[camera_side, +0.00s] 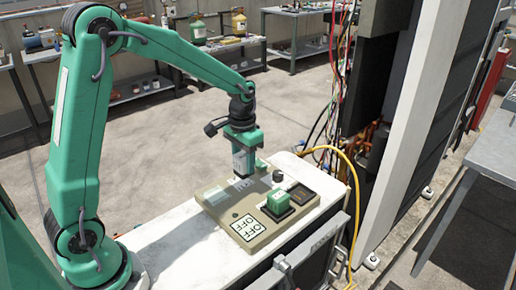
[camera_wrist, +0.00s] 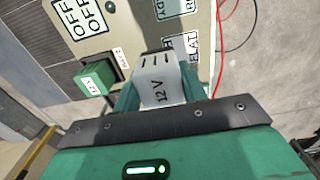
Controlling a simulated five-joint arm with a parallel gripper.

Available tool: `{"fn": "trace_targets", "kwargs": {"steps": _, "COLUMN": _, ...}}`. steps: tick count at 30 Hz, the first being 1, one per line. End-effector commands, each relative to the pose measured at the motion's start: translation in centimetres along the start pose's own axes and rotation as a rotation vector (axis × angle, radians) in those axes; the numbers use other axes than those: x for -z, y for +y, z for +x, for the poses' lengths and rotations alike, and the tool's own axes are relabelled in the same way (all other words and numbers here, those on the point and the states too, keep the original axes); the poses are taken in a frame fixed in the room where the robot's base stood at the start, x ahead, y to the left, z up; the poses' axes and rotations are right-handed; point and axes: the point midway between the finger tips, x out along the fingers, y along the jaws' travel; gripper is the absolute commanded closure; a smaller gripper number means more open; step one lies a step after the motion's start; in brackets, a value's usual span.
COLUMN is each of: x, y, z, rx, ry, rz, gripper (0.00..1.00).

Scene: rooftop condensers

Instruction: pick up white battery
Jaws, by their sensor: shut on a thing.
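The white battery (camera_wrist: 161,73), marked 12 V, sits between the green fingers of my gripper (camera_wrist: 160,92) in the wrist view. My gripper is shut on it. I cannot tell whether the battery's lower end touches the panel. A green battery (camera_side: 278,201) stands upright on the panel, to the right of my gripper; it also shows in the wrist view (camera_wrist: 94,77).
The panel lies on a white-topped unit (camera_side: 172,246) and has OFF labels, a black knob (camera_side: 279,176) and a dark recess. A yellow hose (camera_side: 351,180) and loose wires hang at the right beside a tall cabinet. Benches with bottles stand at the back.

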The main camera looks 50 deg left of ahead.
Motion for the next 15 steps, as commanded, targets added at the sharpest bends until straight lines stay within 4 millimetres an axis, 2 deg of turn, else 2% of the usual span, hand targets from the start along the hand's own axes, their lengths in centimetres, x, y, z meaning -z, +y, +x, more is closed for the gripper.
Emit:
{"fn": "trace_targets", "kwargs": {"steps": 6, "x": -1.4, "y": 3.7, "z": -2.4, "rx": 0.000, "ry": 0.002, "rz": 0.005, "gripper": 0.88}}
{"fn": "trace_targets", "kwargs": {"steps": 15, "x": -2.6, "y": 6.6, "z": -4.2, "rx": 0.000, "ry": 0.001, "rz": 0.001, "gripper": 0.88}}
